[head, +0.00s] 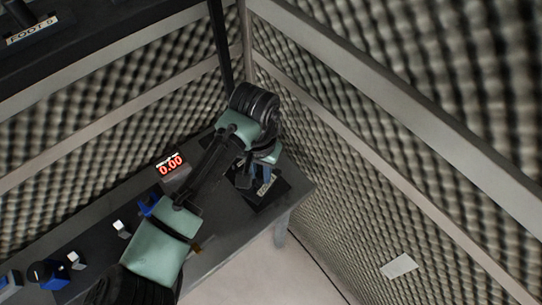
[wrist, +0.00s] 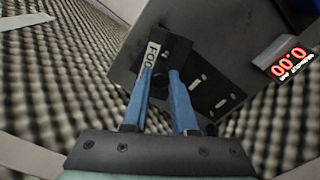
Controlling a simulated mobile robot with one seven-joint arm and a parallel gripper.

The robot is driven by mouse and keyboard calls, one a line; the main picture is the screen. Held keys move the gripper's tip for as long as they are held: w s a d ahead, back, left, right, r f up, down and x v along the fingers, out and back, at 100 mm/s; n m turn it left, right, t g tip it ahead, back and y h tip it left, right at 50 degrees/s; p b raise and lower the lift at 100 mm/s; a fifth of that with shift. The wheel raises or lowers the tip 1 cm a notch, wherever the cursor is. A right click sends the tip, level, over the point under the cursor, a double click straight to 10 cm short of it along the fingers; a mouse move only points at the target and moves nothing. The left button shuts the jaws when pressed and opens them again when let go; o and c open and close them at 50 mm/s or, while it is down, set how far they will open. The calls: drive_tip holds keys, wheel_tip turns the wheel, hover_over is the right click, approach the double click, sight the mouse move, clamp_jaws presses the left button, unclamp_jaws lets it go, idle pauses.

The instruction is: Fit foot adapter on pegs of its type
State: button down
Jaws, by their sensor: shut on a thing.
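My gripper (wrist: 161,76) has its two blue fingers closed around a small dark piece (wrist: 161,82), which seems to be the foot adapter; its shape is mostly hidden between the fingers. In the head view my gripper (head: 264,170) is over a black plate (head: 272,192) at the right end of the table. The plate has a white label beginning "FOO" (wrist: 152,58) and light slots (wrist: 222,102). I cannot make out its pegs, or whether the held piece touches the plate. Another black fixture (head: 45,40), labelled FOOT with an unclear last letter, shows at the upper left.
The grey table (head: 215,225) runs along a foam wall. A red 0.00 display (head: 170,164) stands at its back. Blue and black items (head: 48,272) and small white-topped blocks (head: 118,226) are at the left. A foam wall (head: 340,190) is close on the right.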

drive_tip(key=w+m, duration=0.2)
drive_tip(key=m, duration=0.1)
drive_tip(key=shift+w+d+b, duration=0.1)
drive_tip(key=shift+d+b, duration=0.2)
drive_tip(key=shift+b, duration=0.05)
drive_tip(key=shift+p, duration=0.3)
drive_tip(key=shift+f+b, duration=1.7)
drive_tip(key=shift+f, duration=1.2)
drive_tip(key=shift+p, duration=0.85)
drive_tip(key=shift+f+b, duration=0.9)
drive_tip(key=shift+f, duration=0.55)
drive_tip(key=c, duration=0.6)
unclamp_jaws()
